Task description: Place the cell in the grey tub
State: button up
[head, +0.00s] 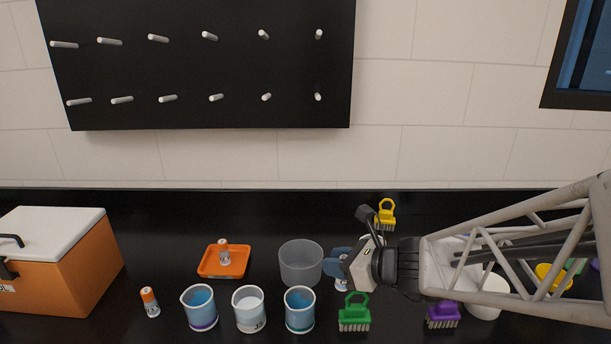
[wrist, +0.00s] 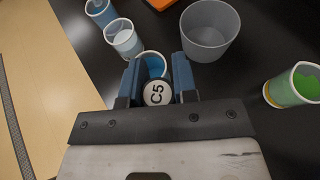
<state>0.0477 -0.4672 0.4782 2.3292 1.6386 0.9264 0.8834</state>
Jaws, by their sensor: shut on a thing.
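My gripper (head: 341,268) is shut on a small cell, which shows in the wrist view as a white round end marked C5 (wrist: 157,93) between the blue fingers. In the head view part of the white held cell (head: 342,285) shows below the fingers. The grey tub (head: 300,264) is a round, open container just left of my gripper. In the wrist view the tub (wrist: 210,32) lies ahead and to the right of the fingers, and the part of its inside that shows looks empty. The cell is apart from the tub.
Three cups with blue or white contents (head: 249,309) stand in front of the tub. An orange tray (head: 206,272) bears another orange-and-white cell (head: 224,252); a similar one (head: 150,302) stands left. Green (head: 354,314) and purple (head: 443,315) brushes are near my arm. An orange cooler (head: 75,270) is far left.

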jog(key=shift+s+a+r+n+g, duration=0.2)
jog(key=shift+s+a+n+g, duration=0.1)
jog(key=shift+s+a, duration=0.55)
jog(key=w+a+f, duration=0.1)
jog(key=w+a, duration=0.3)
jog(key=w, duration=1.1)
jog(key=shift+w+a+f, duration=0.15)
jog(key=shift+w+f, duration=0.05)
jog(key=shift+f, duration=0.1)
jog(key=shift+f, duration=1.65)
jog(key=shift+f, duration=0.5)
jog(key=o, duration=0.9)
